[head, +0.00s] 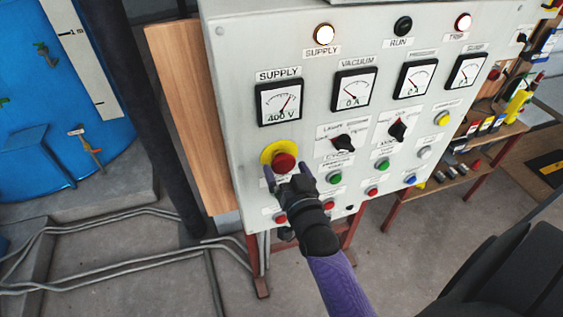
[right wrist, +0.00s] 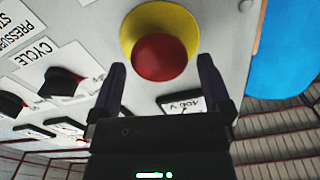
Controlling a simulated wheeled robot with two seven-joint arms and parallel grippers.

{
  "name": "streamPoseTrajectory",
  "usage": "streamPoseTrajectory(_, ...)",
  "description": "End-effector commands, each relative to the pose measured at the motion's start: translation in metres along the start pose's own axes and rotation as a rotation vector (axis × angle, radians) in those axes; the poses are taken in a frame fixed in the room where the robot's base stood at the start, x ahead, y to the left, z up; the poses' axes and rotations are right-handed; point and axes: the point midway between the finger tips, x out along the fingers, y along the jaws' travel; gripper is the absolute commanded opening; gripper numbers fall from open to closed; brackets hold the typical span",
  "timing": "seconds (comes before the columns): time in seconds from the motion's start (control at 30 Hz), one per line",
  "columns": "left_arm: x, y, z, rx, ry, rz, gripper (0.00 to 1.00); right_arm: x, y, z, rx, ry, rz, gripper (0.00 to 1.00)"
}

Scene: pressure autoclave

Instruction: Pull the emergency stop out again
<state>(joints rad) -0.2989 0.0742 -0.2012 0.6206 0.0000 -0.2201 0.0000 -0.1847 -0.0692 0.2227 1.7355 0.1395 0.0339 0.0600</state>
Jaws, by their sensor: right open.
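The emergency stop is a red mushroom button (head: 284,163) on a yellow round base (head: 267,150), at the lower left of the grey control panel (head: 225,60). In the right wrist view the red button (right wrist: 160,57) sits in front of its yellow disc (right wrist: 160,18), just beyond my fingertips. My right gripper (head: 290,176) is at the button in the head view. In the right wrist view my right gripper (right wrist: 160,75) is open, with one finger to each side of the button's near edge. I cannot tell whether the fingers touch it. My left gripper is not in view.
Dark rotary switches (head: 343,143), green buttons (head: 334,177) and red buttons (head: 328,204) are close by on the panel. Dial meters (head: 278,102) sit above. A blue tank (head: 80,90) stands at the left, and pipes (head: 100,220) run along the floor. A tool shelf (head: 470,155) is at the right.

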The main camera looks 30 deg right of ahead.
Motion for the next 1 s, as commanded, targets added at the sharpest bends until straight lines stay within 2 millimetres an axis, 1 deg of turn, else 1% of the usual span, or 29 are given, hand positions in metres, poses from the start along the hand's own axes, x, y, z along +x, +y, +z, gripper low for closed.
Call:
streamPoseTrajectory(0.03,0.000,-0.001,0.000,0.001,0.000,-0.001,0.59,0.006,0.000,0.000,-0.001,0.001,0.000,1.00)
streamPoseTrajectory(0.17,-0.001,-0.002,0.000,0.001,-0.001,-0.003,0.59,0.016,0.000,0.000,-0.001,-0.001,0.000,1.00)
streamPoseTrajectory(0.43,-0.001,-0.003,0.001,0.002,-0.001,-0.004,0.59,0.017,0.000,0.001,-0.001,-0.002,0.000,1.00)
streamPoseTrajectory(0.47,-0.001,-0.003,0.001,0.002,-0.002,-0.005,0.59,0.017,0.000,0.000,-0.001,-0.002,0.000,0.94)
streamPoseTrajectory(0.5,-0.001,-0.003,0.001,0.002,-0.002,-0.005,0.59,0.017,0.000,0.000,-0.001,-0.002,0.000,0.85)
streamPoseTrajectory(0.57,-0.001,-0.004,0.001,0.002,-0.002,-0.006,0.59,0.017,0.000,0.000,-0.001,-0.002,0.000,0.72)
streamPoseTrajectory(0.6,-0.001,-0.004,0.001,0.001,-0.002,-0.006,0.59,0.017,0.000,0.001,-0.001,-0.002,0.000,0.64)
streamPoseTrajectory(0.67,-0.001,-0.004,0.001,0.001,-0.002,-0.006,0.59,0.017,0.000,0.001,-0.001,-0.002,0.000,0.51)
streamPoseTrajectory(0.7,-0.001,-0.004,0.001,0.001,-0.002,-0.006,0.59,0.017,0.000,0.001,-0.001,-0.002,0.000,0.43)
streamPoseTrajectory(0.77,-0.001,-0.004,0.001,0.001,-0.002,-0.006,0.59,0.017,0.000,0.001,-0.001,-0.002,0.000,0.30)
streamPoseTrajectory(0.8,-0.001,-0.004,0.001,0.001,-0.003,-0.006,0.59,0.017,0.000,0.001,-0.001,-0.002,0.000,0.22)
streamPoseTrajectory(0.87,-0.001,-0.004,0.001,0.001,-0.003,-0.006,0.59,0.017,0.000,0.001,-0.001,-0.002,0.000,0.09)
streamPoseTrajectory(0.9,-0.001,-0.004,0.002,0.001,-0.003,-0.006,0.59,0.017,0.000,0.001,-0.001,-0.002,0.000,0.00)
streamPoseTrajectory(1.0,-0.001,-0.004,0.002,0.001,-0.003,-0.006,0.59,0.017,0.000,0.001,-0.001,-0.002,0.000,0.00)
